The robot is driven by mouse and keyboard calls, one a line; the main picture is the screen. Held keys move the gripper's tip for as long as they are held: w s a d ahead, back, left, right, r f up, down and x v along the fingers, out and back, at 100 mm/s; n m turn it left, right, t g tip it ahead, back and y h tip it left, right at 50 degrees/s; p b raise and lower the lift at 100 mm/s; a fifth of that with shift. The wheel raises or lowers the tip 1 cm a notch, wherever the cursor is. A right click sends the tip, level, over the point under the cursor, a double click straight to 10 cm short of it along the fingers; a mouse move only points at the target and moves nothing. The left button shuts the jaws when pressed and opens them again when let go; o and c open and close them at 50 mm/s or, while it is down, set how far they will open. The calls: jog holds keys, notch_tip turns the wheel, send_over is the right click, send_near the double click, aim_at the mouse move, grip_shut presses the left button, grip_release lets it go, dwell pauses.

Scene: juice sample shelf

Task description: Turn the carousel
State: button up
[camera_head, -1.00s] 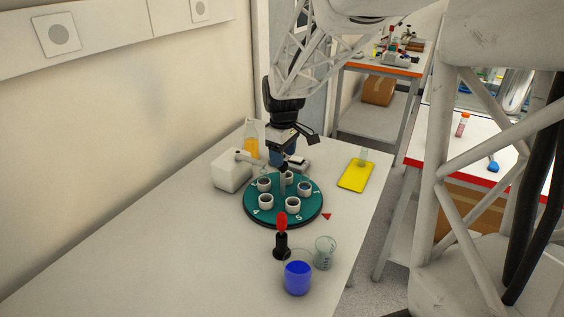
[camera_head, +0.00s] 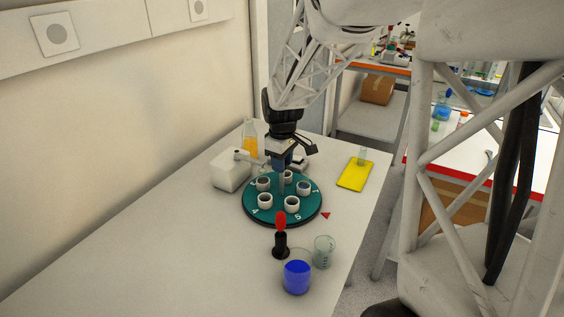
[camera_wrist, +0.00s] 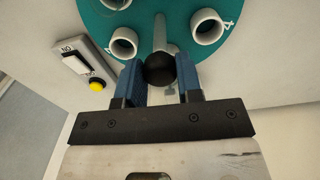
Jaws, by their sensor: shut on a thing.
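The carousel (camera_head: 278,217) is a teal disc on the table, with several white cups and painted numbers around its rim. It also shows at the top of the wrist view (camera_wrist: 180,22). A grey post (camera_head: 282,187) stands at its middle, topped by a black ball knob (camera_wrist: 160,69). My gripper (camera_head: 281,164) is above the middle of the disc. In the wrist view its blue fingers (camera_wrist: 160,82) are on both sides of the knob, shut on it. A red triangle marker (camera_head: 325,215) lies beside the disc's right edge.
A white box device (camera_head: 230,174) and an orange-filled flask (camera_head: 250,142) stand behind. A yellow mat (camera_head: 355,175) lies at right. A red-topped black stand (camera_head: 281,240), a glass beaker (camera_head: 323,252) and a blue cup (camera_head: 297,277) stand in front. A yellow-buttoned switch box (camera_wrist: 80,65) is near the carousel.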

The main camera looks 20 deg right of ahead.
grip_shut()
